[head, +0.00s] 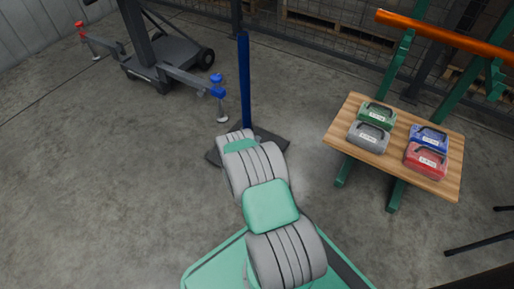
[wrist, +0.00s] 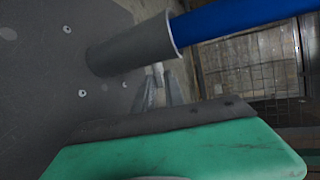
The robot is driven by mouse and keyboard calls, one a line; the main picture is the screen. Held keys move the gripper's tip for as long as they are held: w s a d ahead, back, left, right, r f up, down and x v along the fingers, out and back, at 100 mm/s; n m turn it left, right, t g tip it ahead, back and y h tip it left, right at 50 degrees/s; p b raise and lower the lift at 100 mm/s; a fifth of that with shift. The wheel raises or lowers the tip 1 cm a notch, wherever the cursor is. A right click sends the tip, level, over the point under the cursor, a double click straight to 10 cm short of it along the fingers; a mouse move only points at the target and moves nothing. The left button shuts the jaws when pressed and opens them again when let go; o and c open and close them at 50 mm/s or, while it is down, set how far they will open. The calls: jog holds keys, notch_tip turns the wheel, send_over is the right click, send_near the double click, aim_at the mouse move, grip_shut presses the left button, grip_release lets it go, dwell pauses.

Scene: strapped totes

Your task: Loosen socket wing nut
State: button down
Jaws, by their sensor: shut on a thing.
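A blue post (head: 244,80) stands upright on a dark base plate (head: 275,145) in the head view. In the wrist view the blue post (wrist: 235,22) comes out of a grey socket tube (wrist: 130,55) on the base plate (wrist: 45,90), with several bolt heads. My gripper (wrist: 165,122) shows as a green part with a dark edge across the bottom of the wrist view, close beside the socket. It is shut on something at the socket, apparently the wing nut. The wing nut itself is not clearly visible. In the head view my arm hides the gripper and the socket.
A wooden-topped table (head: 345,125) at the right holds green, grey, blue and red cases. A grey wheeled stand (head: 165,65) with outrigger legs is at the upper left. An orange bar (head: 450,37) is at the upper right. The concrete floor at the left is clear.

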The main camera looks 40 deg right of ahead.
jog(key=shift+f+n+t+h+b, duration=0.35)
jog(key=shift+n+t+h+b, duration=0.15)
jog(key=shift+t+h, duration=0.5)
jog(key=shift+h, duration=0.3)
jog(key=shift+w+r+t+h, duration=0.1)
jog(key=shift+r+t+h, duration=0.05)
jog(key=shift+t+h, duration=0.15)
dwell(0.8)
jog(key=c, duration=1.6)
grip_release()
jog(key=shift+o, duration=0.2)
jog(key=shift+a, duration=0.1)
jog(key=p+v, duration=0.3)
jog(key=v, duration=0.4)
jog(key=shift+s+a, duration=0.2)
jog(key=shift+s, duration=0.15)
